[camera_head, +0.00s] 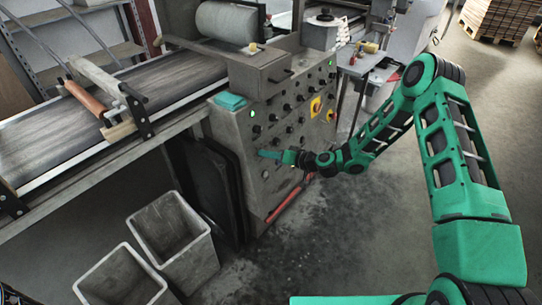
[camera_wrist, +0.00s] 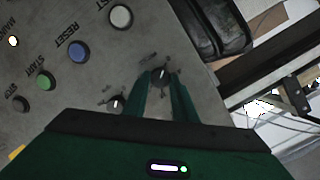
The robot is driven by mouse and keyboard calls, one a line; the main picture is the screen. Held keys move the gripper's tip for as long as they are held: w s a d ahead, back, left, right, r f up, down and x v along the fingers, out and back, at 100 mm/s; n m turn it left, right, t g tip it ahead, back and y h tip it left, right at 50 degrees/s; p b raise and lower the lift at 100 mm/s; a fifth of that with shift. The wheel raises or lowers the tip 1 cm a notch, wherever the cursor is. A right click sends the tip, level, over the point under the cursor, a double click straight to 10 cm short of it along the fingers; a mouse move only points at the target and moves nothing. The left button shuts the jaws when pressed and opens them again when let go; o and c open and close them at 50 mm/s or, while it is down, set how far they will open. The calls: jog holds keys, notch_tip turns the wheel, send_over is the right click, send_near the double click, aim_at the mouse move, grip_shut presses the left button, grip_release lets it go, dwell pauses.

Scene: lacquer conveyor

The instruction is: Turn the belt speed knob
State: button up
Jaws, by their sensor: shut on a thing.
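My gripper (camera_head: 266,154) reaches from the right to the lower left part of the machine's grey control panel (camera_head: 262,193). In the wrist view my gripper's two green fingers (camera_wrist: 162,84) are shut around a small dark knob (camera_wrist: 161,75) on the panel, with a label beside it too blurred to read. A second dark knob (camera_wrist: 116,103) sits just left of the fingers. In the head view the gripped knob is hidden by my gripper.
The wrist view shows a white button (camera_wrist: 121,16), a blue RESET button (camera_wrist: 79,51) and a green START button (camera_wrist: 46,82). The conveyor belt (camera_head: 165,82) runs left of the panel. Two grey bins (camera_head: 172,228) stand below. Open floor lies at right.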

jog(key=shift+s+f, duration=0.25)
jog(key=o, duration=0.9)
jog(key=shift+o, duration=0.8)
jog(key=shift+w+r, duration=0.1)
jog(key=shift+w, duration=0.05)
jog(key=v, duration=1)
jog(key=shift+d, duration=0.3)
jog(key=shift+r, duration=0.1)
